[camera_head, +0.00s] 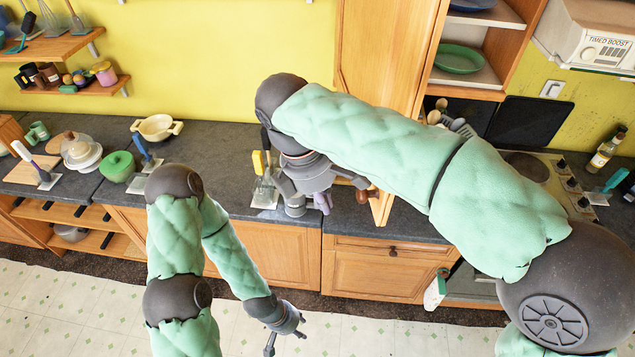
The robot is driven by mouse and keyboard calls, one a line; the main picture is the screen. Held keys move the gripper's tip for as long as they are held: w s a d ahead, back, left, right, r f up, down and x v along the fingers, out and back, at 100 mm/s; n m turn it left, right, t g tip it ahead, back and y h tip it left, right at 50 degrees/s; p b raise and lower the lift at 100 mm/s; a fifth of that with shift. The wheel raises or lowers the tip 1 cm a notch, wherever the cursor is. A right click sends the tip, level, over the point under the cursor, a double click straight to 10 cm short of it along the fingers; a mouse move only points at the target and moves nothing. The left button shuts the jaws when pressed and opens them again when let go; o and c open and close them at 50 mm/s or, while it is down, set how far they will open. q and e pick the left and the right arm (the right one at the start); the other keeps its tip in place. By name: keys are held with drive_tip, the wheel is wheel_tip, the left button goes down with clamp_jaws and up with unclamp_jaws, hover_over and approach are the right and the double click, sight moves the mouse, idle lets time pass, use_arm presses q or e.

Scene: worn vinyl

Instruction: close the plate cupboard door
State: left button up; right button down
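The plate cupboard door (384,48) is a light wood panel. It stands open, swung out from the left side of the cupboard (470,91), and its lower end (382,207) shows below my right arm. A brown knob (363,196) sits near that end. My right gripper (310,205) is just left of the knob, on the door's outer side. My own arm hides part of the door, and I cannot tell whether the fingers touch it or how far they are spread. My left gripper (286,343) is low over the floor, fingers apart and empty, away from the door.
Inside the cupboard are a green plate (459,59) and a blue dish (472,4). The dark counter (222,142) holds a cream pot (157,127), a green bowl (117,166) and utensils. A microwave (590,35) is at the upper right. Floor (100,309) is clear at the lower left.

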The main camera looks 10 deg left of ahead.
drive_tip(key=d, duration=0.2)
drive_tip(key=w+d, duration=0.1)
drive_tip(key=d, duration=0.1)
drive_tip(key=shift+p, duration=0.3)
drive_tip(key=shift+a, duration=0.1)
